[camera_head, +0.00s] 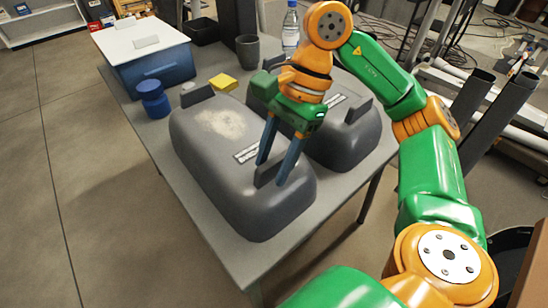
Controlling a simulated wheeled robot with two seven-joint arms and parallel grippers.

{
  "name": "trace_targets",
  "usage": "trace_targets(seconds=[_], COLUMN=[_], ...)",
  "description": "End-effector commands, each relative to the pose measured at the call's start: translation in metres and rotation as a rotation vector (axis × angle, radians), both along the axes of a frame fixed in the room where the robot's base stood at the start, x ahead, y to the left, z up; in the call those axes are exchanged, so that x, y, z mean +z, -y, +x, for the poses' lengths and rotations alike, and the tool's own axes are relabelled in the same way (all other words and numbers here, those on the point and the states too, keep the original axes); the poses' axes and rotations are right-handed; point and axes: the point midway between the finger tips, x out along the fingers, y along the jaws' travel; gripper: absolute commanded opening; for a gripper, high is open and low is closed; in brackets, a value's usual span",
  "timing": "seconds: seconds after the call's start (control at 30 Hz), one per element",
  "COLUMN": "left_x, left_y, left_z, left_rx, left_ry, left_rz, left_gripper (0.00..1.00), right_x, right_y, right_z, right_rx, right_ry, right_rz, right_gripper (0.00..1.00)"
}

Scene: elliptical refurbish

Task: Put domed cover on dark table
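Two dark grey domed covers sit side by side on a grey table (241,255). The nearer domed cover (215,165) has a pale worn patch, a white label and a black upright tab at each end. The other domed cover (345,140) stands behind it to the right, partly hidden by my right arm. My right gripper (273,172) points down over the near end of the nearer cover. Its two blue fingers are apart, on either side of that cover's near black tab (266,174); contact cannot be made out. My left gripper is not in view.
A blue bin with a white lid (150,60), a blue jar (153,100), a yellow sponge (223,82), a dark cup (248,52) and a water bottle (290,30) stand toward the table's far side. Dark pipes (495,115) stand at the right. The left floor is clear.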

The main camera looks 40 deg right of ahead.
Motion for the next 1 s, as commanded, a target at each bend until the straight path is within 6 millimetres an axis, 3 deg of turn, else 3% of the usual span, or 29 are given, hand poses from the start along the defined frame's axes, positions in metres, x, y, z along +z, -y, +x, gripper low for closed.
trace_targets(seconds=[0.17, 0.27, 0.33, 0.5, 0.6, 0.73, 1.0], left_x=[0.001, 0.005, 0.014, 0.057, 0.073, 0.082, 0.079], left_y=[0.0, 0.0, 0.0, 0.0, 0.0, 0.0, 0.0], left_z=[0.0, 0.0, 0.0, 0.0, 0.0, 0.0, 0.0], left_rx=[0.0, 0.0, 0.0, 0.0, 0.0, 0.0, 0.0], left_ry=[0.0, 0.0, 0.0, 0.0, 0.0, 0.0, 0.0], left_rz=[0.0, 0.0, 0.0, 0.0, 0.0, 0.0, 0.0], left_gripper=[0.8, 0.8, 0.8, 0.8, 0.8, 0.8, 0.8], right_x=[0.001, 0.014, 0.033, 0.087, 0.105, 0.114, 0.111], right_y=[0.0, 0.004, 0.011, 0.031, 0.039, 0.045, 0.046], right_z=[0.0, 0.001, 0.001, 0.002, 0.002, 0.003, 0.002], right_rx=[0.0, -0.001, -0.002, -0.004, -0.003, 0.001, 0.001], right_ry=[0.001, 0.002, 0.004, 0.003, 0.002, 0.001, 0.0], right_rz=[0.0, 0.001, 0.002, 0.0, 0.0, 0.0, 0.0], right_gripper=[0.5, 0.5, 0.5, 0.5, 0.5, 0.5, 0.5])
